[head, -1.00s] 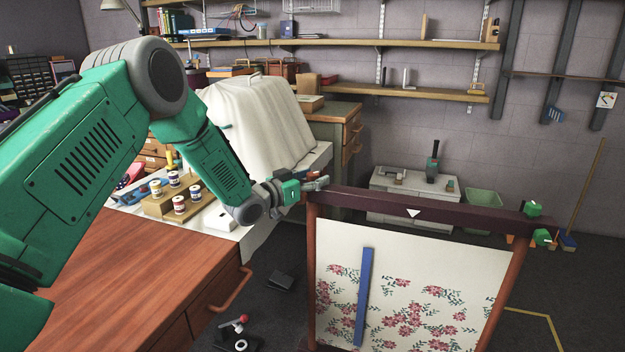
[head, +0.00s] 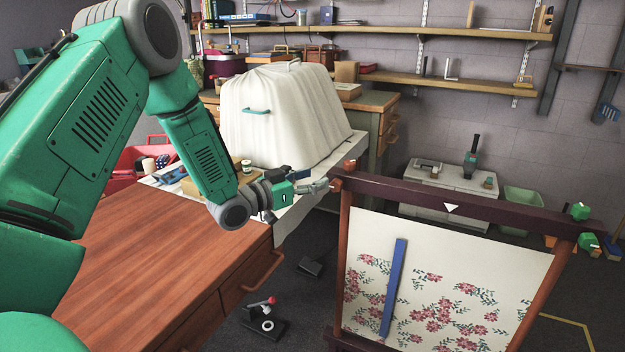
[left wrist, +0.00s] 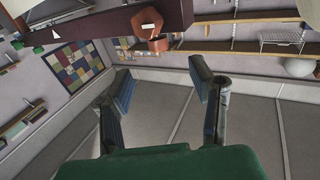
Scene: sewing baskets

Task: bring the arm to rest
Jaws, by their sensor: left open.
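My green left arm comes in from the left in the head view and reaches over the wooden table. My left gripper (head: 318,187) is just left of the upper left corner of a dark wooden frame (head: 475,208). In the left wrist view the two fingers of the left gripper (left wrist: 160,88) stand apart with nothing between them. The dark frame bar (left wrist: 90,32) crosses the top of that view, which looks tilted or upside down. I cannot tell whether the gripper touches the frame. My right gripper is not in view.
The frame holds a floral cloth (head: 450,285) with a blue strip (head: 393,288) on it. A bare wooden tabletop (head: 150,260) lies under my arm. A white-draped shape (head: 280,115) stands behind. A small red-knobbed device (head: 263,318) is on the floor.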

